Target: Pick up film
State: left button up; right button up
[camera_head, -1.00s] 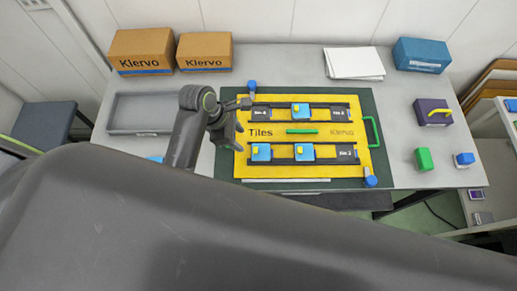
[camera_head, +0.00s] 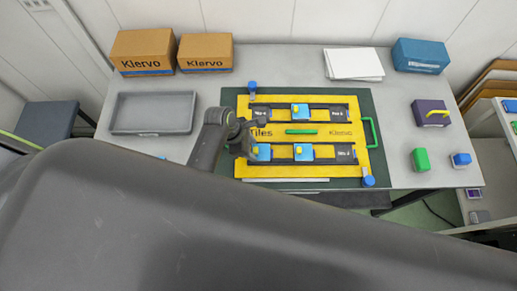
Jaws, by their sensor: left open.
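No thing that I can clearly tell as film shows in the head view. A yellow board (camera_head: 350,148) marked "Tiles" and "Klervo" lies on a dark green mat (camera_head: 377,150). My left gripper (camera_head: 250,137) is open over the board's left edge, beside the lower left block, partly hiding "Tiles". My right gripper is not in view.
A grey tray (camera_head: 115,114) and two Klervo boxes (camera_head: 145,52) (camera_head: 206,52) stand left.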

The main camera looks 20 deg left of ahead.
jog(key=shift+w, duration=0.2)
pick_arm(q)
jog(key=shift+c, duration=0.8)
jog(key=c, duration=0.6)
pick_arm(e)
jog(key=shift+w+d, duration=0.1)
pick_arm(q)
jog(key=shift+c, duration=0.2)
jog(key=shift+r, duration=0.55)
notch_tip(320, 180, up, 9)
jog(key=b, duration=0.1)
jog(key=shift+b, duration=0.3)
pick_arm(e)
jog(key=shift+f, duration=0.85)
